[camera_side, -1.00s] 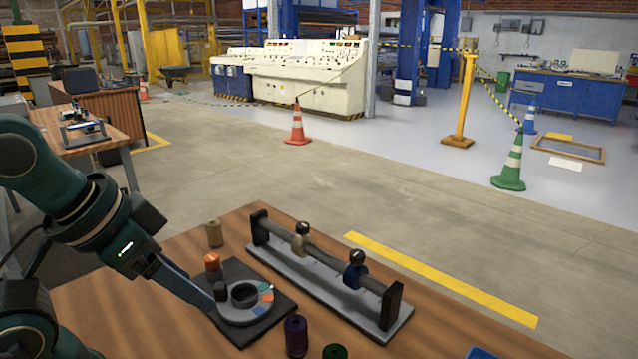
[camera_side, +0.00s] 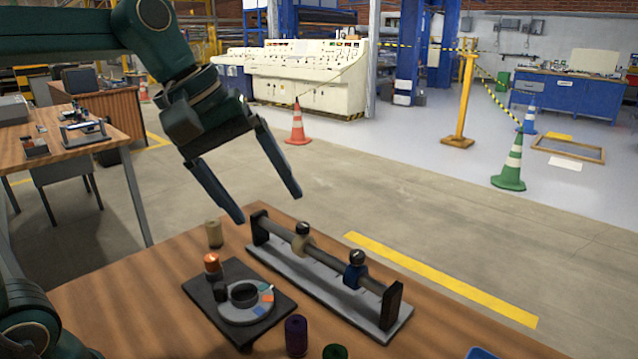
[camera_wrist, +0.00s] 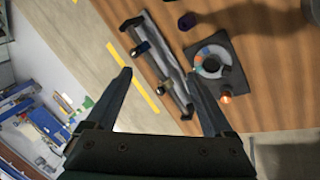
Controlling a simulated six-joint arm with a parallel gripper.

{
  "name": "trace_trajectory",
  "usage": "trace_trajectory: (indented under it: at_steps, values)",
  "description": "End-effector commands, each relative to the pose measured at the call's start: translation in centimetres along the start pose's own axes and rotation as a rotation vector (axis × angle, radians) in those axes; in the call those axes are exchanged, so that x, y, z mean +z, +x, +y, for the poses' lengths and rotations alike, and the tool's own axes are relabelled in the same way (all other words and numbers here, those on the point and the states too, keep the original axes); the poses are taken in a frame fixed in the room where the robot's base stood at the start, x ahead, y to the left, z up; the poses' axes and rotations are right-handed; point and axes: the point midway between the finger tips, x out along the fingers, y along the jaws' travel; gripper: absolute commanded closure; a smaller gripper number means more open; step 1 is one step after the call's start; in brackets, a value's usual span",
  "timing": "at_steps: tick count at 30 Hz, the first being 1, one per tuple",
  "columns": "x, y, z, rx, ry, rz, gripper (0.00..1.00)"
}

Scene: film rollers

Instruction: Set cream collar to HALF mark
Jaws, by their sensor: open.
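The cream collar (camera_side: 304,243) sits on a dark rod (camera_side: 328,261), with a black knob (camera_side: 302,228) on top. A blue collar (camera_side: 355,276) with its own black knob is farther right on the same rod. The rod is held between dark end blocks above a grey base plate (camera_side: 281,267). I cannot read a HALF mark. My gripper (camera_side: 269,208) is open and empty, above the rod's left end and apart from the cream collar. In the wrist view, the open fingers (camera_wrist: 159,73) show with the rod and plate between and beyond them.
A dark plate (camera_side: 245,338) in front of the rod bears a grey ring dial (camera_side: 240,312) with coloured patches and an orange-topped post (camera_side: 212,265). Tan (camera_side: 214,234), purple (camera_side: 296,336) and green (camera_side: 334,352) spools stand nearby. The wooden table is clear at front left.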

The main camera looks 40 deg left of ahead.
Motion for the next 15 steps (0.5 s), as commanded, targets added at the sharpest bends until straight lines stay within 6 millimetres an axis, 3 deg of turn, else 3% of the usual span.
trace_trajectory:
  at_steps: [7,15]
  values:
    - [-6.0,3.8,2.6,-0.022,-0.339,-0.109,0.14]
    - [-11.7,10.1,1.4,-0.064,-0.616,-0.215,0.14]
